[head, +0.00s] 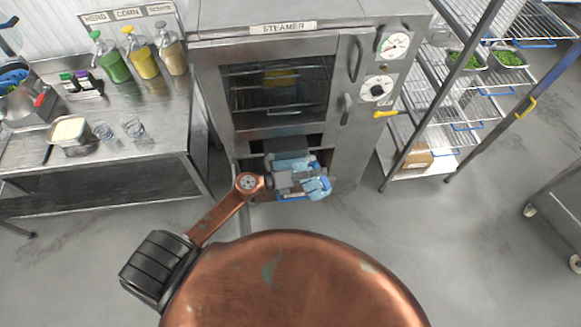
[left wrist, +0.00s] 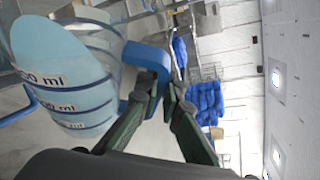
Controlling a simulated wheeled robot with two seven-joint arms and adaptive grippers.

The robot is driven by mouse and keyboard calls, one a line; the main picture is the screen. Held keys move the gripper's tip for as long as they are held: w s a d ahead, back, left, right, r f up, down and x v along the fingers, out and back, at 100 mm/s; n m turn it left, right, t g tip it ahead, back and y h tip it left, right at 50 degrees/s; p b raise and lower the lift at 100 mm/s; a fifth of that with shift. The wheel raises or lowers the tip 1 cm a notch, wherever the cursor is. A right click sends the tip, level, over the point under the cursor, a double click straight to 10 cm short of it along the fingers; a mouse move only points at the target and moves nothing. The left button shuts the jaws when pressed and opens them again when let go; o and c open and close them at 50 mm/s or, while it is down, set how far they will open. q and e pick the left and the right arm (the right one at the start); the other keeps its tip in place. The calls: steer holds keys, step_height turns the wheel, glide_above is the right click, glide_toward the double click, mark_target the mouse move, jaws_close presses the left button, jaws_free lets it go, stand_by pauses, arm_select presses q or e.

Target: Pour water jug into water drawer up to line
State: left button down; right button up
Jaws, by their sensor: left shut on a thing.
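The steamer (head: 210,100) stands upright ahead, with a dark opening (head: 275,148) below its glass door. My left gripper (head: 312,185) is in front of that opening and is shut on the blue handle (left wrist: 148,58) of the clear, bluish water jug (head: 290,163). The jug also shows in the left wrist view (left wrist: 65,97), with ml marks on its wall. It is strongly tilted, close to lying on its side, at the opening. The water drawer, its line and its water level are hidden or too small to tell. My right gripper is out of view.
A steel table (head: 140,120) at left holds several sauce bottles (head: 143,58), two glasses (head: 133,127) and a tub (head: 70,132). A wire rack (head: 455,110) stands close on the right. The floor between is clear.

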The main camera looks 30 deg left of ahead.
arm_select(q)
steer(key=shift+r, duration=0.1)
stand_by(0.4)
steer(key=d+r+p, duration=0.1)
steer(key=p, duration=0.1)
steer(key=r+m+p, duration=0.1)
steer(key=p, duration=0.1)
steer(key=shift+s+d+m+y+p, duration=0.3)
steer(key=shift+s+d+y+p, duration=0.05)
steer(key=shift+y, duration=0.05)
steer(key=shift+s+d+f, duration=0.15)
steer(key=shift+d+f, duration=0.2)
steer(key=shift+f, duration=0.1)
steer(key=shift+f+m, duration=0.25)
steer(key=shift+m, duration=0.05)
steer(key=s+d+f+m+t+y+p, duration=0.1)
steer(key=s+d+f+m+y+p, duration=0.2)
steer(key=p, duration=0.8)
steer(key=shift+d+f+m+y, duration=0.35)
steer(key=shift+d+m+y, duration=0.15)
steer(key=shift+d+m, duration=1.05)
steer(key=shift+w+d+n, duration=0.1)
steer(key=shift+d+n, duration=0.1)
steer(key=shift+n, duration=0.05)
